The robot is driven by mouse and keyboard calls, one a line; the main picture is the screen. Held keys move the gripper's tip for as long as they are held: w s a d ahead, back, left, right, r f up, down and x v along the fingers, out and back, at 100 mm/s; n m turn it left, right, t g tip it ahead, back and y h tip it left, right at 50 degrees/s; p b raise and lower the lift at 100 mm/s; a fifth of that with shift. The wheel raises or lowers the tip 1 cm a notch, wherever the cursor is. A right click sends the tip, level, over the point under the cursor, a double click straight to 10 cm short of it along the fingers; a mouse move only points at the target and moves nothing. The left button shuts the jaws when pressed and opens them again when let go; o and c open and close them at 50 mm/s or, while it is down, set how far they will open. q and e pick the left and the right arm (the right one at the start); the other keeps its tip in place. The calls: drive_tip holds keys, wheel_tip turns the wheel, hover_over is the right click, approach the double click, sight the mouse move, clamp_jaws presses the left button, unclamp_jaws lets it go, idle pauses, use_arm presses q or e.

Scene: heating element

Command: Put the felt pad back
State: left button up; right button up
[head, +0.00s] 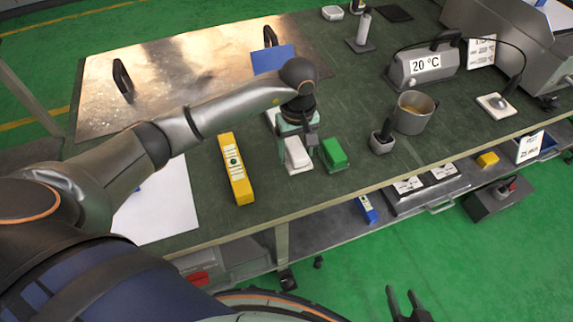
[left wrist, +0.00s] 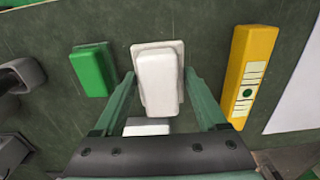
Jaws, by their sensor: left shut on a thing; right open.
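A white block-shaped pad (head: 297,151), which I take for the felt pad, is between the fingers of my left gripper (head: 298,138). In the left wrist view the gripper (left wrist: 160,82) is shut on the pad (left wrist: 158,75). A pale flat base (left wrist: 137,52) shows around the pad's far end; I cannot tell whether the pad touches it. A second white piece (left wrist: 147,126) is partly hidden by the gripper's palm, and it also shows behind the gripper in the head view (head: 272,117). My right gripper (head: 406,304) is open and empty, beyond the bench's front edge.
A green block (head: 335,153) lies close right of the pad. A yellow level (head: 236,168) lies left, beside a white sheet (head: 168,205). A dark holder (head: 381,143), a metal pot (head: 413,112) and a heater marked 20 °C (head: 423,67) stand right. A metal plate (head: 180,75) lies behind.

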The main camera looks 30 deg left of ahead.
sight(287, 174)
use_arm(q)
drive_tip(key=shift+s+a+f, duration=0.25)
drive_tip(key=shift+a+f, duration=0.1)
drive_tip(key=shift+f, duration=0.2)
drive_tip(key=shift+s+a+f, duration=0.25)
drive_tip(key=shift+a+f, duration=0.1)
drive_tip(key=shift+f, duration=0.15)
wheel_tip(287, 174, down, 4)
drive_tip(key=shift+s+a+r+b, duration=0.1)
drive_tip(key=shift+a+r+b, duration=0.1)
drive_tip(key=shift+b, duration=0.15)
use_arm(e)
drive_tip(key=shift+s+f, duration=0.1)
drive_tip(key=shift+f, duration=0.25)
use_arm(q)
drive_tip(key=o, duration=1.2)
use_arm(e)
drive_tip(key=shift+w+d+r+t, duration=0.15)
drive_tip(key=shift+w+r+t, duration=0.15)
drive_tip(key=shift+w+r, duration=0.2)
use_arm(q)
drive_tip(key=shift+o, duration=0.2)
